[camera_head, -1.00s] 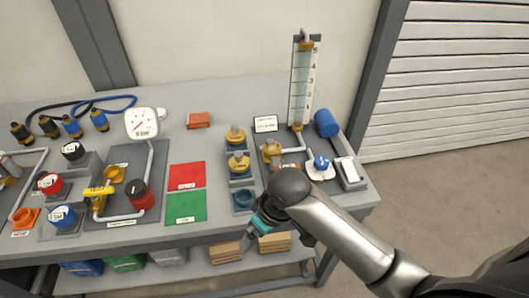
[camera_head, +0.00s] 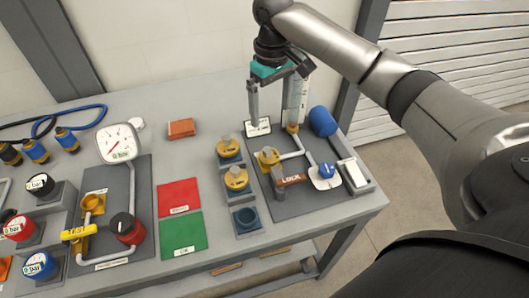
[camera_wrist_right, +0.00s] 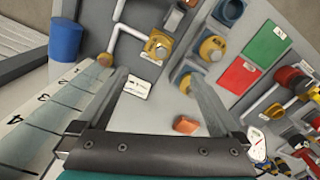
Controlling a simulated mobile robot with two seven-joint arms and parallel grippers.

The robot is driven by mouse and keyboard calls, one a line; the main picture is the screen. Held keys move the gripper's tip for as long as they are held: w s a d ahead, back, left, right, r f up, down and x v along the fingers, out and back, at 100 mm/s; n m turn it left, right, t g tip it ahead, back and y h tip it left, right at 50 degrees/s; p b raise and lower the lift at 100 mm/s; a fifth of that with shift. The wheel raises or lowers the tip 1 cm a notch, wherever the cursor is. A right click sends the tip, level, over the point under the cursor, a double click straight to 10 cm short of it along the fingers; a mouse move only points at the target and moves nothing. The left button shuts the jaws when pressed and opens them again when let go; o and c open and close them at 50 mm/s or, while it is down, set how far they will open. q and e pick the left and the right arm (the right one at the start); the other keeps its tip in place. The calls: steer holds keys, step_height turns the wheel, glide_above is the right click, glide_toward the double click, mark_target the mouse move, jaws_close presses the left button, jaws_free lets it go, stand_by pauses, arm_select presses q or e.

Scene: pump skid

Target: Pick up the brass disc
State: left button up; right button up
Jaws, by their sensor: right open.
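Two round brass-coloured pieces with grey grips, a rear one (camera_head: 229,149) and a front one (camera_head: 236,179), sit in blue-grey sockets on the table. A third brass-coloured round part (camera_head: 268,158) sits on the pipe plate to their right. I cannot tell for certain which is the brass disc. In the right wrist view, two brass pieces (camera_wrist_right: 213,48) (camera_wrist_right: 186,83) and the pipe part (camera_wrist_right: 158,45) lie beyond the fingers. My right gripper (camera_head: 268,108) is open and empty, above the back of the table by the sight tube. My left gripper is not in view.
A tall sight tube (camera_head: 295,102) stands close to my right gripper. A white label card (camera_head: 257,127) is below it. Red (camera_head: 179,196) and green (camera_head: 181,234) mats lie left.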

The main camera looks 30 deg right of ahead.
steer(key=b, duration=0.2)
glide_above(270, 148)
steer(key=f, duration=0.9)
steer(key=shift+s+a+f, duration=0.15)
steer(key=shift+s+f, duration=0.15)
steer(key=shift+w+f+b, duration=0.15)
steer(key=shift+f+b, duration=0.15)
steer(key=shift+f, duration=1.1)
steer(key=shift+w+f+b, duration=0.15)
steer(key=shift+f+b, duration=0.1)
steer(key=shift+f, duration=1.1)
steer(key=c, duration=1.5)
